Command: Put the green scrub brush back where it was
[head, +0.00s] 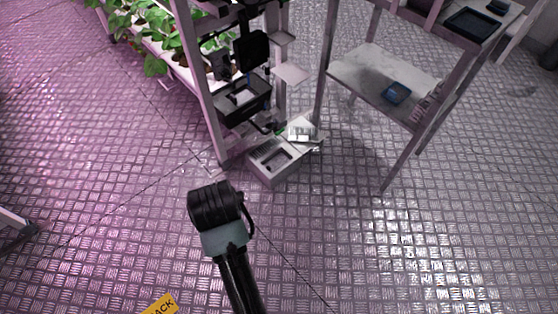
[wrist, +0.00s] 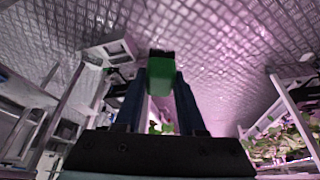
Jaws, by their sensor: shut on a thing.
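The green scrub brush (wrist: 160,76) shows in the wrist view as a green block with a dark end, between the tips of my gripper's two fingers. My gripper (wrist: 160,92) is shut on it and holds it up, with the metal floor behind. In the head view my arm reaches up from the bottom middle over bare floor; the gripper's fingers and the brush are hidden there. I cannot tell which spot is the brush's earlier place.
A tall rack (head: 206,88) holding black trays stands ahead, with a pale box (head: 268,174) on the floor at its foot. Right of it is a shelf table (head: 352,68) with a small blue tray (head: 396,93). Plants (head: 172,30) grow behind left.

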